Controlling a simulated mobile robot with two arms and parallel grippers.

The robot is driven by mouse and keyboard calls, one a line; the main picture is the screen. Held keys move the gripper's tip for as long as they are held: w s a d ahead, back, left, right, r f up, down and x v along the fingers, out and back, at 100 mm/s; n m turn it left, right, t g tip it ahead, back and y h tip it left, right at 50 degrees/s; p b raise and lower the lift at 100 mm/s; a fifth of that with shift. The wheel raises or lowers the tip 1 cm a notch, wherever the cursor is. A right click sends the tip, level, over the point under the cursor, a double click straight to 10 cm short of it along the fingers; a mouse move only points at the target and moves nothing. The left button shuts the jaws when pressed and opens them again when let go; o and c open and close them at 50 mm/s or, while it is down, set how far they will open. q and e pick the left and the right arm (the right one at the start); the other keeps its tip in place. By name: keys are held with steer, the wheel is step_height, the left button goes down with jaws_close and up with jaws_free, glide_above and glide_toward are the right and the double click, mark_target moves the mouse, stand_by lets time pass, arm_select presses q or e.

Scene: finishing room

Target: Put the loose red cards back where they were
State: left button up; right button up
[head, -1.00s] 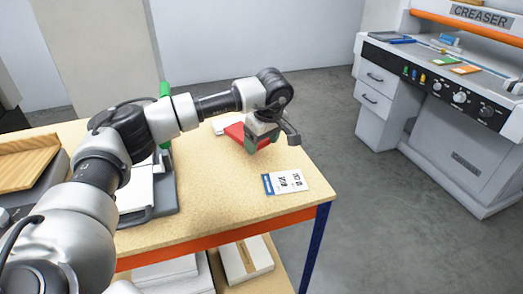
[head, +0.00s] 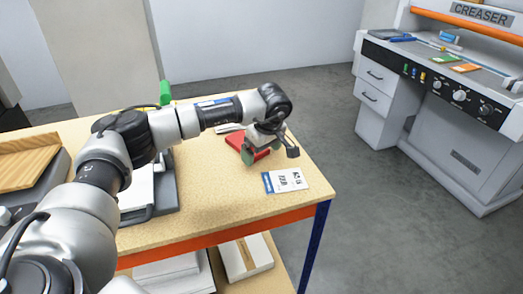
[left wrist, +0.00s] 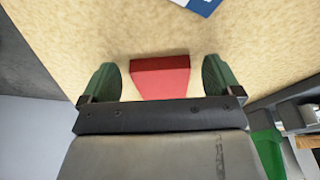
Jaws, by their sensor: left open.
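The red cards (head: 233,141) show as a small red block near the table's far right edge, partly hidden by my left gripper. My left gripper (head: 262,151) is low over the table at the cards. In the left wrist view the red block (left wrist: 160,78) sits between the two open green fingers (left wrist: 160,84), with a gap on each side. I cannot tell single cards apart. My right gripper is in neither view.
A white and blue printed card (head: 285,181) lies on the table (head: 230,207) near its front right corner. A white item (head: 228,128) lies just behind the red cards. A grey device with a wooden top (head: 25,165) stands at the left. The creaser (head: 450,110) stands across the floor.

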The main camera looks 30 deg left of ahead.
arm_select(q)
steer(key=b+v, duration=0.1)
steer(key=v, duration=1.1)
steer(key=shift+d+f, duration=0.1)
